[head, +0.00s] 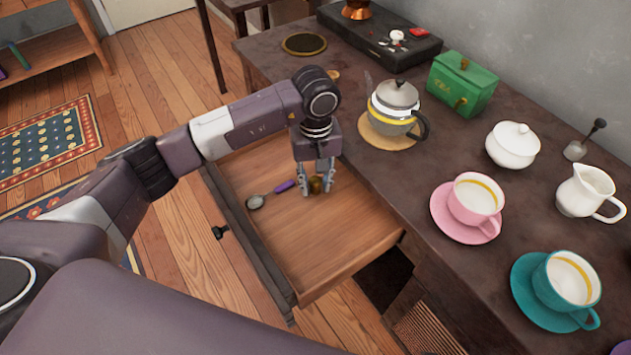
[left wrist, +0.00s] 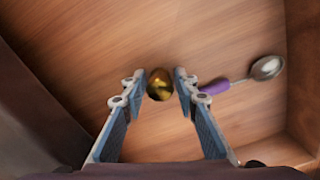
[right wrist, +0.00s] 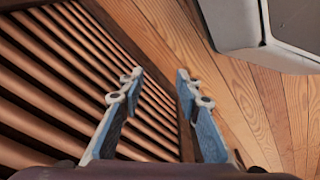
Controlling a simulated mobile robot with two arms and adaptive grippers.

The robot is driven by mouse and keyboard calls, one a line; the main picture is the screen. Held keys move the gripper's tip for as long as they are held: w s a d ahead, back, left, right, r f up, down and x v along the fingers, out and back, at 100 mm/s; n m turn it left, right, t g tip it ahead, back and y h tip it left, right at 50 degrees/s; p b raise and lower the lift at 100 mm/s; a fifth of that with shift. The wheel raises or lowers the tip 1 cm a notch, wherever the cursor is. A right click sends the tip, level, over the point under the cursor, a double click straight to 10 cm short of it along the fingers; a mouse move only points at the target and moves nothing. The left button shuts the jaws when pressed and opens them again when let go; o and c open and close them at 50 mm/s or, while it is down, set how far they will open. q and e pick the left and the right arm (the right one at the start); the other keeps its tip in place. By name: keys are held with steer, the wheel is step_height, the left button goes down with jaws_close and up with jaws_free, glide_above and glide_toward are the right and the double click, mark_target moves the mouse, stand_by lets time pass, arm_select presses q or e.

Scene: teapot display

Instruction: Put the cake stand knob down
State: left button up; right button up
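The small brass-coloured knob (head: 316,186) is in the open wooden drawer (head: 335,245), on or just over its floor. My left gripper (head: 316,183) points down into the drawer with its fingers on either side of the knob. In the left wrist view the knob (left wrist: 160,84) shows between the open fingertips (left wrist: 160,77), with little gap on each side; I cannot tell whether they touch it. My right gripper (right wrist: 159,73) is open and empty, beside a slatted surface and above the wood floor. No cake stand is recognizable.
A spoon with a purple handle (head: 284,187) lies in the drawer beside my left gripper. The counter holds a teapot (head: 393,97), green tea box (head: 462,84), sugar bowl (head: 512,144), creamer (head: 584,190), pink cup (head: 475,199) and teal cup (head: 570,280). The drawer's front part is clear.

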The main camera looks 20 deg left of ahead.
mark_target(316, 179)
arm_select(q)
steer(key=shift+r, duration=0.15)
